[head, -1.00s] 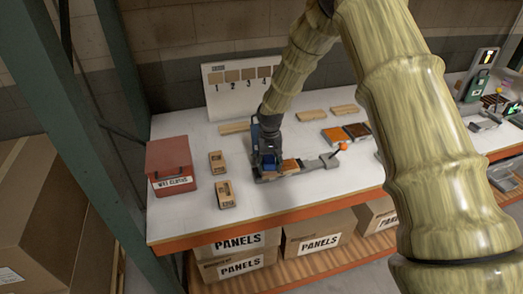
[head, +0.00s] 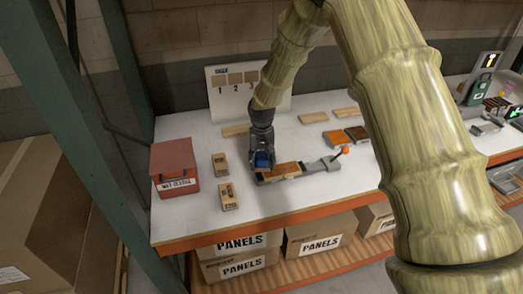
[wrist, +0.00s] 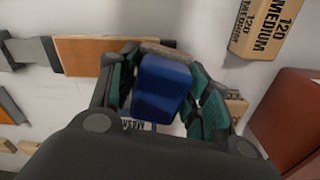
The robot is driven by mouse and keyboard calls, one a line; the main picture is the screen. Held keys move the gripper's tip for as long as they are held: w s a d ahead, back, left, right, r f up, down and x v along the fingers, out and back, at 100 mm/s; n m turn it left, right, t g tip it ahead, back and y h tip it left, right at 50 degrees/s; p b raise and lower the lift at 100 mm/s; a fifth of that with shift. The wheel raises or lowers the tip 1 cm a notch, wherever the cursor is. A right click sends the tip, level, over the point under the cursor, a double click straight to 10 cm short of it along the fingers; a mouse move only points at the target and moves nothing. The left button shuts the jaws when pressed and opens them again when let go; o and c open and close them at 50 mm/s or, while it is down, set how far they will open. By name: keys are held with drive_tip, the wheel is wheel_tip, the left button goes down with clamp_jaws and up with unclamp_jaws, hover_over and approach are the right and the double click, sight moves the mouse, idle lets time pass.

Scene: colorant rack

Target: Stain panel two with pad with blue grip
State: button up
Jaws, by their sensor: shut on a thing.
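My gripper (head: 263,164) is shut on the pad with blue grip (wrist: 161,88). The blue block sits between the dark green-lined fingers in the wrist view, and a thin strip of the pad's brownish underside shows beyond it. A wooden panel (head: 287,170) with an orange-brown face lies in a grey clamp fixture (head: 322,167); it also shows in the wrist view (wrist: 90,55). The pad is at the panel's left end; I cannot tell whether they touch. A board (head: 249,103) at the back carries numbered wood swatches, partly hidden by my arm.
A red wet-cloths box (head: 174,168) and two labelled wooden blocks, one behind (head: 220,164) and one in front (head: 228,196), stand left. An orange-brown square (head: 338,139) and a darker one (head: 357,133) lie right. Pale boards lie behind. An orange-knobbed lever (head: 344,151) rises from the fixture.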

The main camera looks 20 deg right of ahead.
sight(262, 156)
drive_tip(key=shift+r+p, duration=0.95)
drive_tip(key=shift+r, duration=1.1)
